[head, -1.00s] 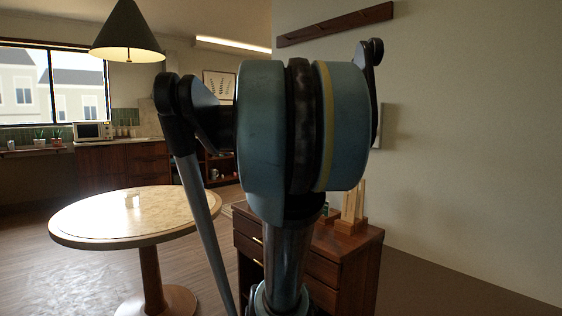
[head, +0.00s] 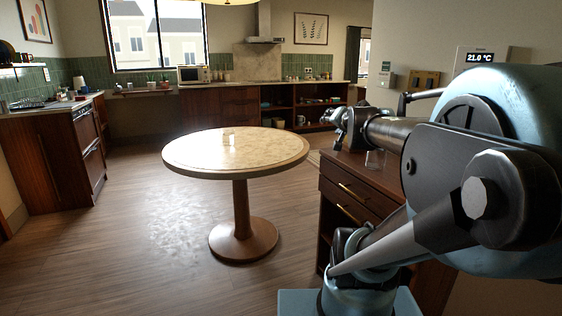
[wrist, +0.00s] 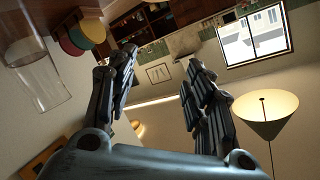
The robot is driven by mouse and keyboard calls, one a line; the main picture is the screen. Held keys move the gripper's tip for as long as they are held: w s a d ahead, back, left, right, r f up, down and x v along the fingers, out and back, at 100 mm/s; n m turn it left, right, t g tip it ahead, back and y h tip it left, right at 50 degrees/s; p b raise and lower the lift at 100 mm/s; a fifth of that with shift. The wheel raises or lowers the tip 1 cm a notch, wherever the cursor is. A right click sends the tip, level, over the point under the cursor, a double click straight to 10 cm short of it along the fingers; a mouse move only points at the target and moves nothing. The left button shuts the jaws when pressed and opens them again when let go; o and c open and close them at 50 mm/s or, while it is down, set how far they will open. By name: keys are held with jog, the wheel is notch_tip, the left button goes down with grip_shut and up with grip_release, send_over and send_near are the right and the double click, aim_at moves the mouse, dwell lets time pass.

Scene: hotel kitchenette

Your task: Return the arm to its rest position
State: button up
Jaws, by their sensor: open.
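My arm (head: 490,180) is large at the right of the head view, folded, with its outer part pointing left above a dark wooden drawer cabinet. My gripper (head: 342,125) shows small at the end of that part, above the cabinet's back left. In the wrist view my gripper (wrist: 163,65) has its two dark fingers spread well apart with nothing between them. The wrist view is tilted and shows the room beyond the fingers.
The drawer cabinet (head: 348,190) is close below my arm, with a clear glass (head: 375,160) on it. A round pedestal table (head: 195,155) stands left of it. Open floor (head: 130,220) lies at left. A cone lamp (wrist: 268,112) shows in the wrist view.

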jog(key=s+a+f+n+g+y, duration=0.1)
jog(key=s+a+f+n+g, duration=0.1)
jog(key=s+f+g, duration=0.5)
jog(key=s+a+f+n, duration=0.25)
jog(key=s+f, duration=0.25)
jog(key=f, duration=0.5)
jog(key=s+d+f+n+g+h, duration=0.1)
jog(key=s+d+f+g, duration=0.1)
jog(key=s+f, duration=0.3)
jog(key=s+d+f+n+g+h, duration=0.1)
jog(key=s+d+f+g, duration=0.2)
jog(key=s, duration=0.5)
notch_tip(320, 180, down, 2)
jog(key=shift+f+g+h, duration=0.1)
jog(key=shift+g+h, duration=0.2)
jog(key=shift+g, duration=0.2)
jog(key=shift+a, duration=0.1)
jog(key=c, duration=0.3)
